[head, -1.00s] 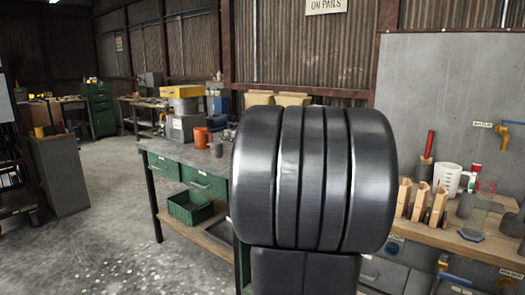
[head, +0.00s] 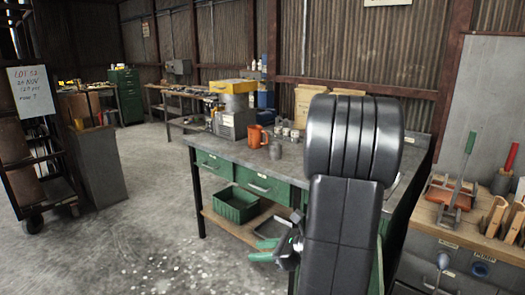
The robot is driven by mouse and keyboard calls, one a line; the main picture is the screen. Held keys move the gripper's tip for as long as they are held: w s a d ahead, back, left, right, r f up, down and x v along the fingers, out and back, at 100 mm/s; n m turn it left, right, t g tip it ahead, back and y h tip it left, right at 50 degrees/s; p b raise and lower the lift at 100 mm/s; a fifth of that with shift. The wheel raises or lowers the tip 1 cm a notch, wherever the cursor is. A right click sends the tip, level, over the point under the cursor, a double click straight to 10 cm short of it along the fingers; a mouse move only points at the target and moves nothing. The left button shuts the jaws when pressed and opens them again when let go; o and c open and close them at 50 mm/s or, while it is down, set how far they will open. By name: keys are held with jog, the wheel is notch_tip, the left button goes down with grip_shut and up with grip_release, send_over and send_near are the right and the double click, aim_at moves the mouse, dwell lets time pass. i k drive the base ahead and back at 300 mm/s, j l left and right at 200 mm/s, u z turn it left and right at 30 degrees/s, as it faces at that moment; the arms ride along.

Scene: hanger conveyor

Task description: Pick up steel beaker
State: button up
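A small grey metal cup (head: 275,151), which looks like the steel beaker, stands upright on the workbench (head: 225,153), just right of an orange mug (head: 256,136). My gripper (head: 263,250), with green fingers, shows small at the left of my dark arm, below the bench top and in front of the lower shelf. Its fingers look apart with nothing between them. It is well away from the cup, lower and nearer to me. My arm hides the right part of the bench.
A yellow-topped machine (head: 233,108) stands behind the mug, with several small cans (head: 284,131) nearby. A green crate (head: 236,204) sits on the lower shelf. Another bench (head: 445,218) with tools is at the right. The floor at the left is open, past a cart (head: 38,165).

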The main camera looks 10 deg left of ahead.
aim_at(275, 148)
jog(key=i+j+z, duration=0.1)
jog(key=j, duration=0.25)
jog(key=i+j, duration=0.3)
jog(key=i+j+z, duration=0.15)
jog(key=j, duration=0.25)
jog(key=i+j+z, duration=0.1)
jog(key=j, duration=0.25)
jog(key=i+j+z, duration=0.1)
jog(key=i+j, duration=0.15)
jog(key=j, duration=0.15)
jog(key=i+z, duration=0.3)
jog(key=i, duration=1.05)
